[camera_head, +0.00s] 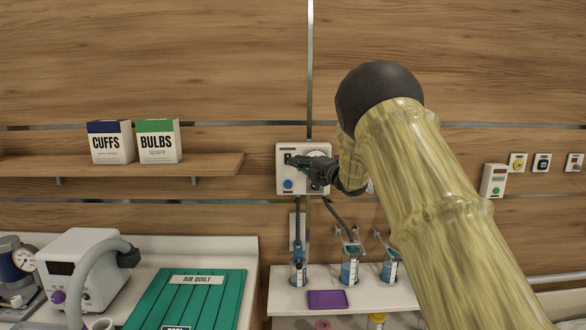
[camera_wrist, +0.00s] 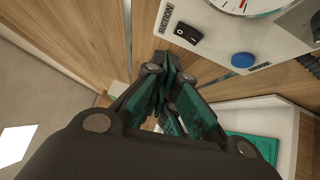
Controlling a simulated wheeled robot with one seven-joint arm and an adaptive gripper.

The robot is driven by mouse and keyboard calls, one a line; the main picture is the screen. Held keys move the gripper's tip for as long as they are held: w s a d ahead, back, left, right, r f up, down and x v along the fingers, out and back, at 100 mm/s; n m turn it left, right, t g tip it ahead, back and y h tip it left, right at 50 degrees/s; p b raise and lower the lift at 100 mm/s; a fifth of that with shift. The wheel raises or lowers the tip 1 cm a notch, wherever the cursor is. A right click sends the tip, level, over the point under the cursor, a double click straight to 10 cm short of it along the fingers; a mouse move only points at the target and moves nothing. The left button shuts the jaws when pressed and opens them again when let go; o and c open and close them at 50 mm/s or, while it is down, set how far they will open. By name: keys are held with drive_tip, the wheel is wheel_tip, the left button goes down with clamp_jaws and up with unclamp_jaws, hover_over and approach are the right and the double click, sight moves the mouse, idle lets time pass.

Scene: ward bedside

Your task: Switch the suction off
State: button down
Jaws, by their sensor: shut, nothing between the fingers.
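The suction unit (camera_head: 283,190) is a pale box on the wall, with a round gauge (camera_head: 317,154), a black rocker switch (camera_head: 287,157) and a blue knob (camera_head: 288,184). In the wrist view the rocker switch (camera_wrist: 188,36) has white marks, beside the gauge (camera_wrist: 245,4) and above left of the blue knob (camera_wrist: 242,60). I cannot tell which side is pressed. My gripper (camera_head: 296,162) is shut and empty in front of the unit. In the wrist view its fingertips (camera_wrist: 166,62) are just below the switch; contact cannot be told.
Dark hoses run from the unit to jars (camera_head: 350,268) on a lower white shelf (camera_head: 283,297). A wooden shelf (camera_head: 215,167) with CUFFS (camera_head: 110,144) and BULBS (camera_head: 158,143) boxes is to the left. Small wall controls (camera_head: 494,180) are at the right.

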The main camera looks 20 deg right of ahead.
drive_tip(key=b+v, duration=0.3)
drive_tip(key=v, duration=0.3)
drive_tip(key=shift+s+r, duration=0.3)
drive_tip(key=shift+s+a+r, duration=0.1)
